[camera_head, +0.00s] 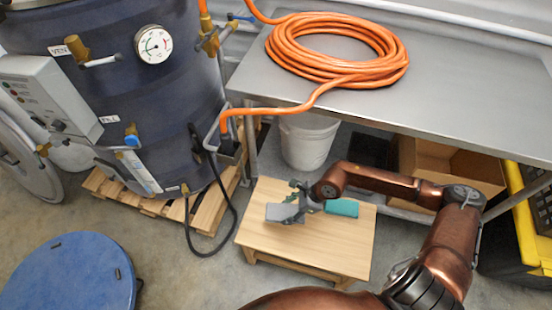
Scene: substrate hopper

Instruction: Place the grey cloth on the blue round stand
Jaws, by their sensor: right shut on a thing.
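My right gripper (300,203) is over the low wooden table, reached from the right by my copper-coloured arm. It is shut on the grey cloth (281,212), which shows as a small flat grey piece at its left side. I cannot tell whether the cloth still touches the table top. The blue round stand (68,277) is at the lower left, apart from the gripper. Its visible top is bare except for small dark marks near the rim. My left gripper is not in view.
A teal block (342,208) lies on the wooden table (330,256), right of the gripper. A dark tank (150,90) on a pallet stands at the left with a black cable. A metal bench (440,100) holds a coiled orange hose (335,48). Floor is open between table and stand.

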